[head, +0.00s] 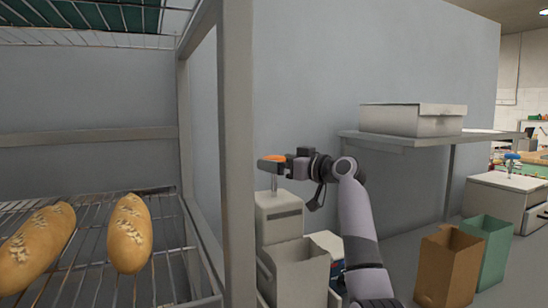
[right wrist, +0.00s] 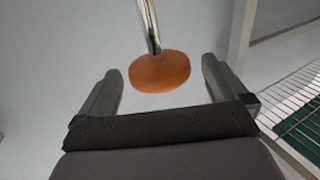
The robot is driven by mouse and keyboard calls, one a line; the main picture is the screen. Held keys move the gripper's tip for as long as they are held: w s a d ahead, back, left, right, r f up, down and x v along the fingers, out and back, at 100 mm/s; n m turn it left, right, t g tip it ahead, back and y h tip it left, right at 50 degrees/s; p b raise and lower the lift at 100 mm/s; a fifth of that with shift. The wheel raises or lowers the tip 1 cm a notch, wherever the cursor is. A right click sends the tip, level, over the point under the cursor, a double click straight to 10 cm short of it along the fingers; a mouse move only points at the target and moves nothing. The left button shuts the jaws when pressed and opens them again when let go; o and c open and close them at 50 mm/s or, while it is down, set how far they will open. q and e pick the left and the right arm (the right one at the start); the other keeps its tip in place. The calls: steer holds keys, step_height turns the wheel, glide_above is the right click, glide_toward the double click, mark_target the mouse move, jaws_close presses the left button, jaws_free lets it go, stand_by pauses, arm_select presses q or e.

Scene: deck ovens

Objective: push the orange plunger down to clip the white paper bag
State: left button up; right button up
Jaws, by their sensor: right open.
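The orange plunger (head: 275,158) is a round knob on a thin metal rod that rises from a pale grey clipping machine (head: 278,222). It also shows in the right wrist view (right wrist: 160,73), with its shiny rod. My right gripper (head: 271,163) is open at the height of the knob. In the right wrist view the knob lies between the two spread fingers, with a gap on each side. A whitish paper bag (head: 300,280) with an open top stands in front of the machine. My left gripper is not in view.
A rack (head: 235,150) with bread loaves (head: 130,233) on wire shelves stands at the left. A brown bag (head: 447,266) and a green bag (head: 494,252) stand at the lower right. A shelf (head: 400,140) holds a pale box (head: 410,120) along the wall.

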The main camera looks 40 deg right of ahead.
mark_target(276, 186)
steer(key=shift+w+a+p, duration=0.1)
steer(key=shift+w+p, duration=0.2)
steer(key=shift+w, duration=0.95)
steer(key=c, duration=1.5)
step_height(276, 186, down, 6)
steer(key=b, duration=0.5)
steer(key=shift+r, duration=0.1)
steer(key=shift+f, duration=0.45)
